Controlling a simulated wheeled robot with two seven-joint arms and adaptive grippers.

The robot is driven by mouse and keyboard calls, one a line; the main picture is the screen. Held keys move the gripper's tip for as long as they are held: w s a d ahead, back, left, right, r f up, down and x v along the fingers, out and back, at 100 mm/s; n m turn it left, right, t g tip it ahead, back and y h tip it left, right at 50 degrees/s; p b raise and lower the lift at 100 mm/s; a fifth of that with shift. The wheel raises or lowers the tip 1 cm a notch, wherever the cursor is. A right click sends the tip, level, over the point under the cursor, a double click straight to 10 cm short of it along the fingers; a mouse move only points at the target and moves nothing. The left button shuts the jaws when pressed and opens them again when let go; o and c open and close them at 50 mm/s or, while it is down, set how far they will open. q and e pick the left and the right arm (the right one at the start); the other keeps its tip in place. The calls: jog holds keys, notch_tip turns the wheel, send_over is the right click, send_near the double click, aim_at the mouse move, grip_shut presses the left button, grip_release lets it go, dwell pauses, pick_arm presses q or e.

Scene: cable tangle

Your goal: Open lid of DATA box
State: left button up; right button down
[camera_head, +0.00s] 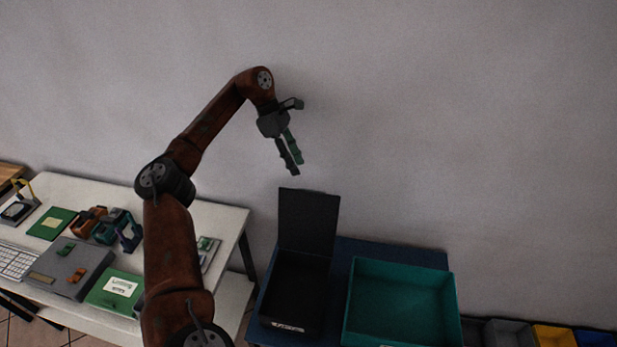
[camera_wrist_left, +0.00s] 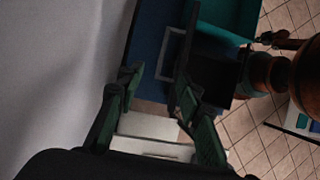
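A black box (camera_head: 291,290) stands on the blue table, with a pale label on its front too small to read. Its lid (camera_head: 308,222) stands upright at the back, so the box is open and its dark inside shows. My left gripper (camera_head: 297,166) hangs above the lid's top edge, apart from it, with fingers pointing down. In the left wrist view the two fingers of the left gripper (camera_wrist_left: 156,80) are apart with nothing held between them. The dark box (camera_wrist_left: 214,72) shows there beyond the right-hand finger. My right gripper is not in view.
A teal open bin (camera_head: 404,271) sits right of the box on the blue table (camera_head: 385,249). Coloured bins (camera_head: 553,336) lie at the lower right. A white table (camera_head: 226,221) with electronics and a keyboard is at left. The wall is close behind.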

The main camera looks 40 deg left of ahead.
pick_arm(q)
jog(key=r, duration=0.3)
jog(key=shift+a+r, duration=0.2)
jog(key=shift+r, duration=0.15)
jog(key=shift+s+r, duration=0.1)
jog(key=shift+s, duration=0.05)
